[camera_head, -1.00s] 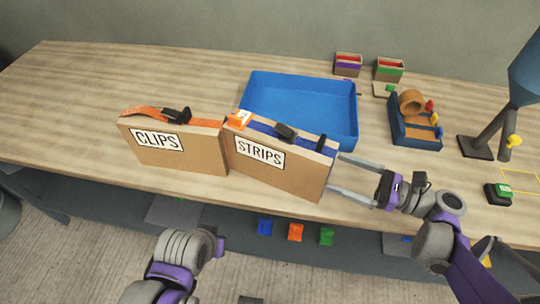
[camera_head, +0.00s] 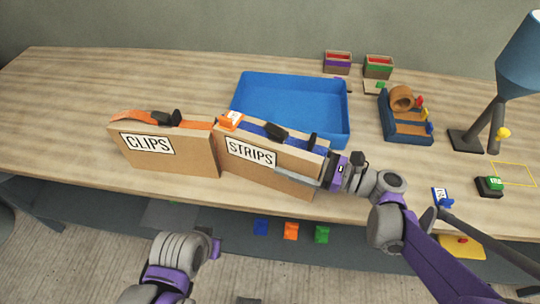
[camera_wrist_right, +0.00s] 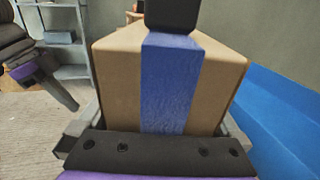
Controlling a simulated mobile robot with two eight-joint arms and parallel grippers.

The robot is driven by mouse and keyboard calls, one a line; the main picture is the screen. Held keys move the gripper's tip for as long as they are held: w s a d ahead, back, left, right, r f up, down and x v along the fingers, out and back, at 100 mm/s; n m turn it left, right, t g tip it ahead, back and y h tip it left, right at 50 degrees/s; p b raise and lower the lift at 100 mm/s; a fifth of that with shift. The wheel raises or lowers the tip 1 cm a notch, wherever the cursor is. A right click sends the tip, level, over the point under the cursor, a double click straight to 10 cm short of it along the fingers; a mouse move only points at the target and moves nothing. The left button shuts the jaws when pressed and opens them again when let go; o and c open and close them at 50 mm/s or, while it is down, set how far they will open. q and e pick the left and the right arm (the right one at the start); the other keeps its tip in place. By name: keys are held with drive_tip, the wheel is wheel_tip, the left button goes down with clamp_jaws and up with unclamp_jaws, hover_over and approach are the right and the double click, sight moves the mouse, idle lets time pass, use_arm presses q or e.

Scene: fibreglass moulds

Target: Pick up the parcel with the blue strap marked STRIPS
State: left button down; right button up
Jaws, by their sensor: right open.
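The STRIPS parcel (camera_head: 262,178) is a brown box standing upright on the bench, with a blue strap and dark buckle on top. It fills the middle of the right wrist view (camera_wrist_right: 118,85), its blue strap (camera_wrist_right: 167,85) facing the camera. My right gripper (camera_head: 300,165) is open at the parcel's right end, one finger along the front face. The other finger is mostly hidden behind the parcel in the head view. In the wrist view a finger shows on each side of the box.
The CLIPS parcel (camera_head: 160,155) with an orange strap stands close against the left end. An orange tag (camera_head: 230,120) lies on top at the join. A blue tray (camera_head: 340,125) is just behind. A blue holder (camera_head: 405,130) and a lamp (camera_head: 515,65) stand right.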

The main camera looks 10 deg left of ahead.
clamp_jaws()
idle(0.4)
drive_tip(key=shift+r, duration=0.15)
